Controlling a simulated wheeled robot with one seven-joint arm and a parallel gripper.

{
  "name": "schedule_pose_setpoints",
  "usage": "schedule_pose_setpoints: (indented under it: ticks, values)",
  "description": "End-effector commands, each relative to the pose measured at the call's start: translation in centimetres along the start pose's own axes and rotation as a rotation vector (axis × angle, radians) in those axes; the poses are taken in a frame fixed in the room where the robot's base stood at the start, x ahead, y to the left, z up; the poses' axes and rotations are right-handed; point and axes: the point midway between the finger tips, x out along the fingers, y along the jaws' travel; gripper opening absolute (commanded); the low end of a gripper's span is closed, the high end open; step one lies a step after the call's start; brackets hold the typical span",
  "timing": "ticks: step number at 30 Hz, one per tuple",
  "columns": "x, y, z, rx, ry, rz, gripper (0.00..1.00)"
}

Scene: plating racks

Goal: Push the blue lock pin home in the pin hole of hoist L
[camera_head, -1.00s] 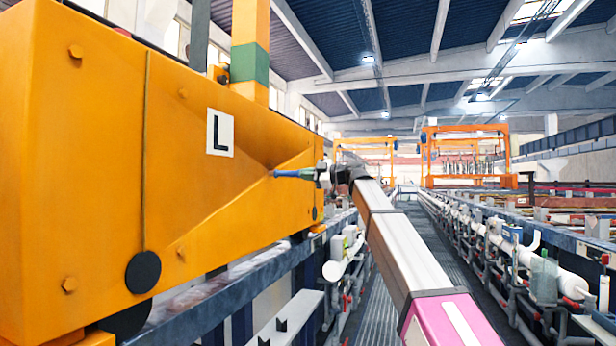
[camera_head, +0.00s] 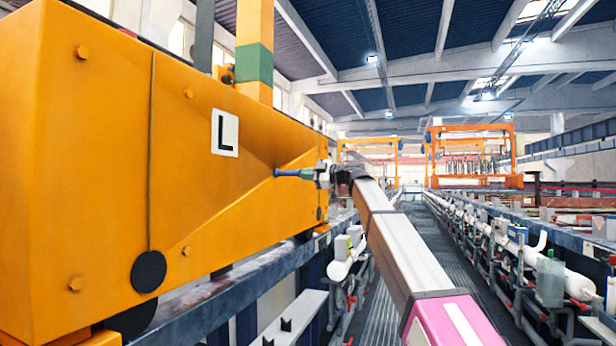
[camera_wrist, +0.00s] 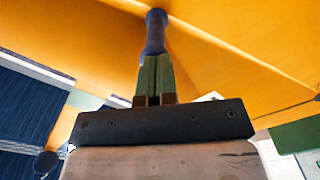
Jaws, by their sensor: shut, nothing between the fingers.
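The orange hoist (camera_head: 90,200) with the L plate (camera_head: 225,133) fills the left of the head view. The blue lock pin (camera_head: 289,172) sticks out of its right-hand sloped face. In the wrist view the pin (camera_wrist: 156,32) stands straight ahead, its far end against the orange face; the hole itself is hidden. My gripper (camera_head: 309,173) is shut and empty behind the pin's outer end. Its green fingers (camera_wrist: 153,75) line up with the pin in the wrist view. They appear to meet its end, but I cannot tell whether they touch.
A walkway (camera_head: 400,262) runs ahead below my arm. A blue rail (camera_head: 245,288) lies under the hoist, and pipes and valves (camera_head: 550,275) line the right side. An orange gantry (camera_head: 470,155) stands far off. Air right of the arm is clear.

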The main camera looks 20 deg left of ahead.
Motion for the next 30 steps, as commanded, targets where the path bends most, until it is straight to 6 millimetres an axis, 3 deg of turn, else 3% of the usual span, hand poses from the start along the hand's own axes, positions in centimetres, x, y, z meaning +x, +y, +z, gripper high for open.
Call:
schedule_pose_setpoints:
  ticks: [13,30]
  values:
    - [0.4,0.0,0.0,0.000,0.000,0.000,0.00]
    - [-2.9,0.0,0.0,0.000,0.000,0.000,0.00]
